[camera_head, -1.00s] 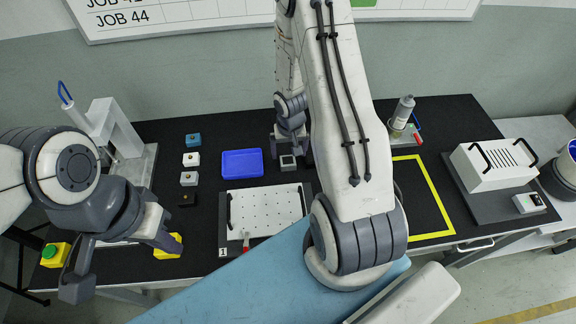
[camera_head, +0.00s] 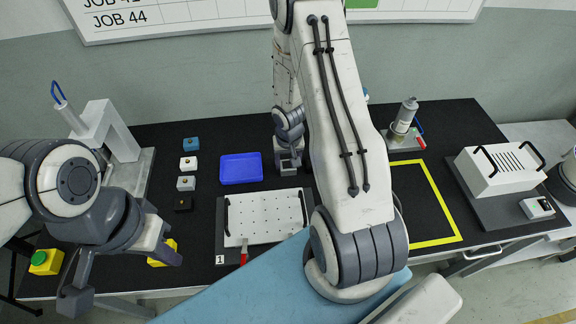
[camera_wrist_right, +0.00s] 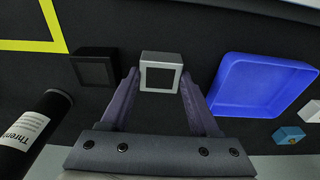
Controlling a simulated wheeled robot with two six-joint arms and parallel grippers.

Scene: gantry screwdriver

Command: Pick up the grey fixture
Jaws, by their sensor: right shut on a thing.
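The grey fixture (camera_wrist_right: 160,72) is a small square block with a dark square recess, seen between my right gripper's fingers in the right wrist view. My right gripper (camera_wrist_right: 160,84) is shut on it, one finger on each side. In the head view my right gripper (camera_head: 289,165) is at the back of the table, right of the blue tray, and largely hides the fixture. I cannot tell whether the fixture touches the table. My left gripper (camera_head: 122,277) is open and empty over the table's front left.
A black square fixture (camera_wrist_right: 95,67) stands beside the grey one. The blue tray (camera_head: 241,168) is close by. A white perforated plate (camera_head: 266,216) lies in front. A dark bottle (camera_wrist_right: 34,130) is near my right gripper. Small blocks (camera_head: 188,163) stand left of the tray.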

